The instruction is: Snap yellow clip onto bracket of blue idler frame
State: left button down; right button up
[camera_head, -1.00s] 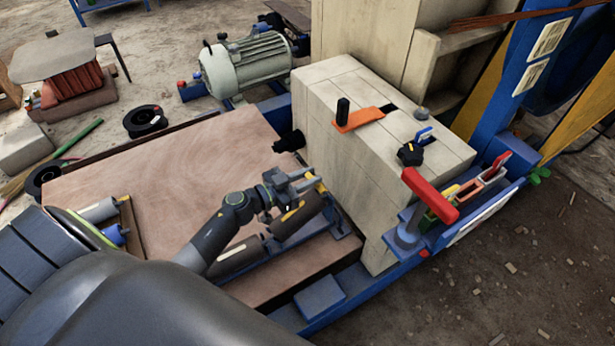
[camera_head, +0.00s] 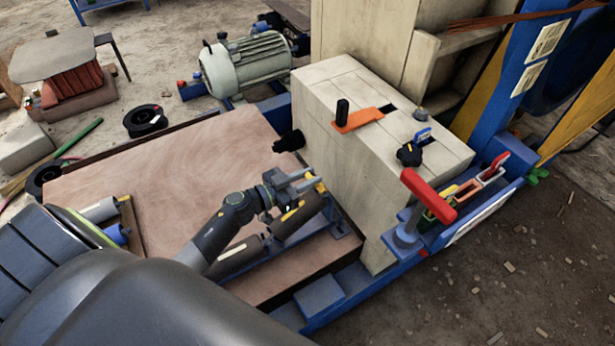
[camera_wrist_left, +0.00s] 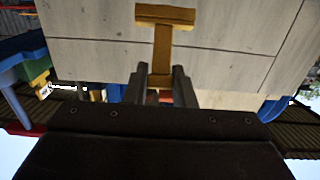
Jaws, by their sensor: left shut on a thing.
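My left gripper (camera_head: 301,182) is beside the wooden block, above the end of the idler frame. It is shut on a yellow clip (camera_head: 320,187), which is small and partly hidden in the head view. In the left wrist view the yellow clip (camera_wrist_left: 162,45) looks T-shaped, its stem between the two fingers of the left gripper (camera_wrist_left: 160,82) and its crossbar beyond the tips. The blue idler frame (camera_head: 285,258) carries dark rollers and lies on the wooden board below the gripper. I cannot tell whether the clip touches the frame's bracket. My right gripper is not in view.
A pale wooden block (camera_head: 385,205) with black knobs and an orange plate stands right of the gripper. A red-handled tool (camera_head: 428,195) stands at the right. A grey motor (camera_head: 245,65) sits behind.

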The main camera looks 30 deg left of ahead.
pick_arm(q)
jog(key=shift+p, duration=0.4)
jog(key=shift+p, duration=0.35)
dwell(0.5)
jog(key=shift+w+d+f+b, duration=0.2)
jog(key=shift+w+f+b, duration=0.15)
jog(key=shift+f, duration=0.25)
jog(key=shift+w+d+f+b, duration=0.2)
jog(key=shift+f+b, duration=0.15)
jog(key=shift+f, duration=0.25)
jog(key=shift+a+r, duration=0.1)
jog(key=shift+s+a+r+p, duration=0.15)
jog(key=shift+s+r+p, duration=0.1)
jog(key=shift+r+p, duration=0.3)
jog(key=shift+s+a+r+p, duration=0.1)
jog(key=shift+s+r+p, duration=0.15)
jog(key=shift+p, duration=0.45)
jog(key=shift+w+r+p, duration=0.1)
jog(key=shift+p, duration=0.7)
dwell(1.2)
jog(key=shift+w+d+f+b, duration=0.15)
jog(key=shift+w+f+b, duration=0.05)
jog(key=shift+f+b, duration=0.25)
jog(key=shift+w+d+f+b, duration=0.2)
jog(key=shift+f+b, duration=0.15)
jog(key=shift+f, duration=0.2)
jog(key=c, duration=1.1)
grip_release()
jog(key=shift+a, duration=0.1)
jog(key=shift+c, duration=0.2)
